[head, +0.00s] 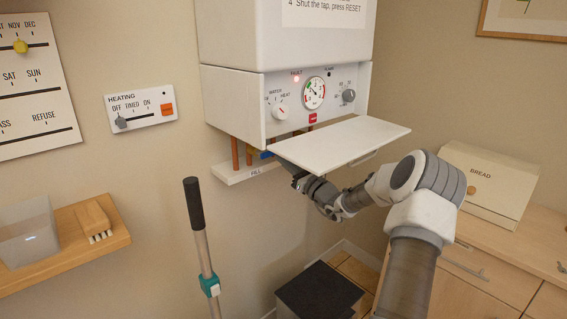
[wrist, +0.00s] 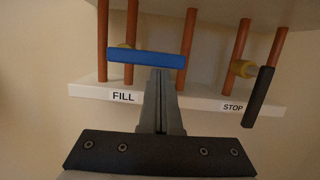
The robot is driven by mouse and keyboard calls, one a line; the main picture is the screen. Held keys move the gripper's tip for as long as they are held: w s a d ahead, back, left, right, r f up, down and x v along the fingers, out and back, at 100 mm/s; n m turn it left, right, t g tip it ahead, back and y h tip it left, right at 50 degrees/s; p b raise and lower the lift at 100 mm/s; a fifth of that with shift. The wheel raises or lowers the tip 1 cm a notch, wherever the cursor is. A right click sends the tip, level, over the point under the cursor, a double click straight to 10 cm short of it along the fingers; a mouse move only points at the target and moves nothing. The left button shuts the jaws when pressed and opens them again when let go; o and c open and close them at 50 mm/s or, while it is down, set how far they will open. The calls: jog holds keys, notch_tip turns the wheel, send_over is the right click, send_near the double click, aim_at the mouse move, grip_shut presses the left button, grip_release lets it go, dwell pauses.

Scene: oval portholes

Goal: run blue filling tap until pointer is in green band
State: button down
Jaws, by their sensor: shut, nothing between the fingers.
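The blue filling tap handle (wrist: 147,59) lies crosswise, nearly level, above the FILL label in the wrist view. Only a bit of blue (head: 266,154) shows in the head view, under the boiler. My gripper (wrist: 160,74) is shut and empty; its fingertips are at the handle's lower edge, right of its middle. I cannot tell whether they touch it. In the head view my gripper (head: 298,181) is partly hidden below the flap. The round gauge (head: 314,92) on the boiler panel has a green band at upper left; its pointer is too small to read surely.
A black lever (wrist: 259,97) hangs tilted by the STOP label, right of several copper pipes. The white flap (head: 340,142) juts out above my arm. A broom-like pole (head: 200,240) stands at left. A bread box (head: 488,184) is at right.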

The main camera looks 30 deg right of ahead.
jog(key=s+d+f, duration=0.1)
jog(key=s+f, duration=0.5)
jog(key=s, duration=0.3)
jog(key=shift+s+d+f, duration=0.15)
jog(key=shift+s+d, duration=0.05)
jog(key=shift+s, duration=0.15)
